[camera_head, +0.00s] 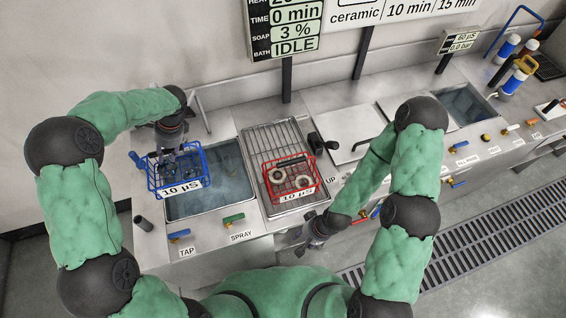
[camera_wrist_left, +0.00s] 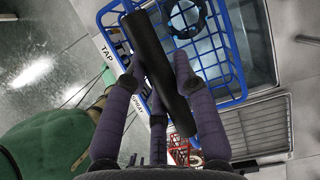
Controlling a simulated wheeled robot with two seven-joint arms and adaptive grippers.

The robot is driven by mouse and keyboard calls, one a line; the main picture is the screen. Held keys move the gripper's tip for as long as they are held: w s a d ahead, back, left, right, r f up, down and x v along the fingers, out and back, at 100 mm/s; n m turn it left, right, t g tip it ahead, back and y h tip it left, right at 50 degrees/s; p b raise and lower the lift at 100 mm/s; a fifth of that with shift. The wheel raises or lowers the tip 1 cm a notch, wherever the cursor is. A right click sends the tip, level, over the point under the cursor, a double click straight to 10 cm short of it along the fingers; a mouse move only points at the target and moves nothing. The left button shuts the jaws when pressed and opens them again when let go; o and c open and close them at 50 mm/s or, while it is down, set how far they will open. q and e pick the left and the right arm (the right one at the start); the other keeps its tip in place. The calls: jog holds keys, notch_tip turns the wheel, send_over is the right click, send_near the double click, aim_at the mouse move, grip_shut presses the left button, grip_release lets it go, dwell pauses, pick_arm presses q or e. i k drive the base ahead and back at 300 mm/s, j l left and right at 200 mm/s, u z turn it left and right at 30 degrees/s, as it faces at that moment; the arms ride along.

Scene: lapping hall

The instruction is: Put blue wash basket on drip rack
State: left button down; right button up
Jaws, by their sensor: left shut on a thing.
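The blue wash basket (camera_head: 198,172) is at the left sink, over its left part and left edge, with a "10 µS" label on its front. My left gripper (camera_head: 168,160) is shut on the basket's black handle. In the left wrist view, the left gripper's fingers (camera_wrist_left: 160,110) close around the dark handle bar, and the blue wire basket (camera_wrist_left: 238,60) hangs beyond it with a dark ring part inside. The ribbed drip rack (camera_head: 262,140) lies right of the sink. My right gripper (camera_head: 312,238) is near the counter's front edge, away from the baskets; its fingers are unclear.
A red basket (camera_head: 306,162) with ring parts and a "10 µS" label occupies the front of the drip rack; the rack's back is bare. The water-filled left sink (camera_head: 222,180) adjoins it. Taps (camera_head: 180,235) line the front edge. A lidded bath (camera_head: 345,133) is to the right.

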aim_at(278, 150)
jog(key=k+l, duration=0.15)
jog(key=k, duration=0.3)
jog(key=k+l, duration=0.2)
jog(key=k, duration=0.3)
